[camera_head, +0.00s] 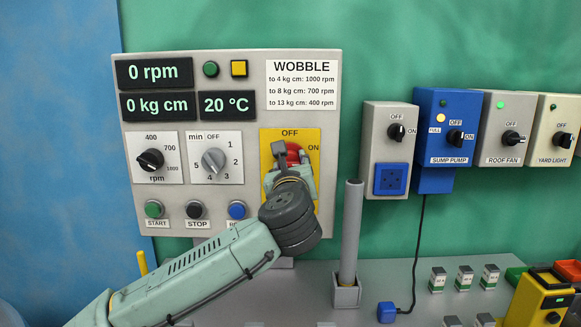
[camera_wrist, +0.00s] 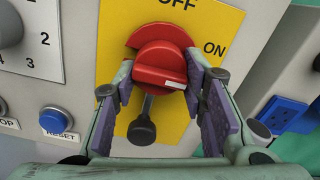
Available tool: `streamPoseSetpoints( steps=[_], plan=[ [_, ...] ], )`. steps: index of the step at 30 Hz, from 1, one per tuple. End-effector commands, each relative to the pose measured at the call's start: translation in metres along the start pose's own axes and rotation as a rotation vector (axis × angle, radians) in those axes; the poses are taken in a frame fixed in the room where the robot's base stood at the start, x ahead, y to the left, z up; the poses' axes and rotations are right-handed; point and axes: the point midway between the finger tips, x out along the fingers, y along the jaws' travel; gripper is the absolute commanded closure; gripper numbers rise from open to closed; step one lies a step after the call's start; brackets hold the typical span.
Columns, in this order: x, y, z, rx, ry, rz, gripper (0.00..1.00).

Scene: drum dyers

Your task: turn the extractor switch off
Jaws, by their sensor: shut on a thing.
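A red rotary switch (camera_wrist: 160,62) sits on a yellow plate (camera_wrist: 118,30) marked OFF at the top and ON at the right. I see no extractor label on it. Its grip lies roughly level, with a white mark at its right end, on the ON side. In the wrist view my gripper (camera_wrist: 162,72) has one finger on each side of the red grip, shut on it. In the head view the red switch (camera_head: 294,153) is partly hidden by my gripper (camera_head: 289,175). A dark rod with a rounded end (camera_wrist: 142,130) juts out below the grip.
The grey panel (camera_head: 230,75) reads 0 rpm and carries dials and START and STOP buttons. A blue RESET button (camera_wrist: 54,120) is left of my gripper. A grey socket box (camera_head: 389,150) and the sump pump box (camera_head: 447,140) are to the right. A grey post (camera_head: 350,230) stands close by.

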Motion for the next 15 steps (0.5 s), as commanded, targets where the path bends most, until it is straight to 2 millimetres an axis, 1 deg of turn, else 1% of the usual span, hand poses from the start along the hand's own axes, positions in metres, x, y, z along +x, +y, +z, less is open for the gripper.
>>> streamPoseSetpoints(
  steps=[8, 15],
  plan=[
    [0.0000, 0.0002, -0.0011, -0.025, 0.000, 0.000, 0.89],
    [0.0000, -0.0004, -0.0031, -0.142, 0.001, -0.001, 0.89]
  ],
)
